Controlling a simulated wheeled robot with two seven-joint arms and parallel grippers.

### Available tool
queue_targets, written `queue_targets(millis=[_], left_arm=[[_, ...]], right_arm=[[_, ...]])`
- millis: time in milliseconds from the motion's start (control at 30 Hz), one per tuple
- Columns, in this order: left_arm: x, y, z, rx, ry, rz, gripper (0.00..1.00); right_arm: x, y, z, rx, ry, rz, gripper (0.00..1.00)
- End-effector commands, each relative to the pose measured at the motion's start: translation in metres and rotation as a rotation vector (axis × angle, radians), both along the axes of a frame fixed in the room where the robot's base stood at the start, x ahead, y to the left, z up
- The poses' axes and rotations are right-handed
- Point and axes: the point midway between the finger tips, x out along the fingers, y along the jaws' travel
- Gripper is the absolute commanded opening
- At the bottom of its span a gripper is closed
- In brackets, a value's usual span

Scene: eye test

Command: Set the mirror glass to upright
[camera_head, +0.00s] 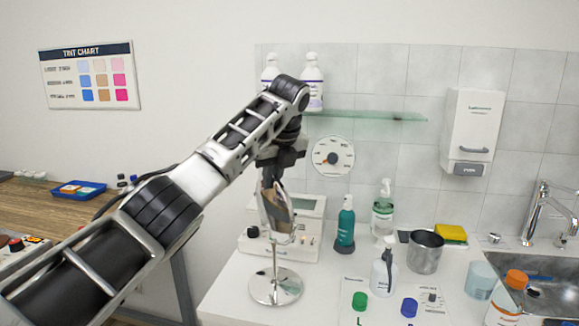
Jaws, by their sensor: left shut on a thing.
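The mirror stands on the white counter, with a round shiny base (276,287) and a thin upright pole. Its mirror glass (280,213) sits on top of the pole and shows as a narrow oval with a brownish reflection. It looks turned partly side-on to me, and its exact tilt is hard to tell. My left gripper (272,184) comes down from above and is shut on the upper part of the glass, hiding some of its edge. My right gripper is not in view.
A white device (308,248) stands close behind the mirror. To the right are a teal bottle (346,224), a pump bottle (383,274), a metal cup (425,252) and a sink (545,285). A glass shelf (370,115) is above. The counter left of the base is clear.

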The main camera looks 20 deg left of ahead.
Motion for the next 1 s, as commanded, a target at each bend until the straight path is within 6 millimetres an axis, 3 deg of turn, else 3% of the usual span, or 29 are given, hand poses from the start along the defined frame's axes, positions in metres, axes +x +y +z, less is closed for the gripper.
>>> queue_targets(millis=[533,600,633,1000], left_arm=[[-0.0039,0.0072,-0.0023,0.015,0.026,0.014,0.00],[-0.0039,0.0072,-0.0026,0.016,0.027,0.014,0.27],[-0.0039,0.0072,-0.0025,0.015,0.026,0.014,0.32],[-0.0044,0.0052,0.0042,0.014,0.021,0.013,0.32]], right_arm=[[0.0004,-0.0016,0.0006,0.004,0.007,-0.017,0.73],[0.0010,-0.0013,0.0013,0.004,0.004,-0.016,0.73],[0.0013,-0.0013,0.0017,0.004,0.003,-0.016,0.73],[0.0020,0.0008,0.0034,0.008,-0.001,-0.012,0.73]])
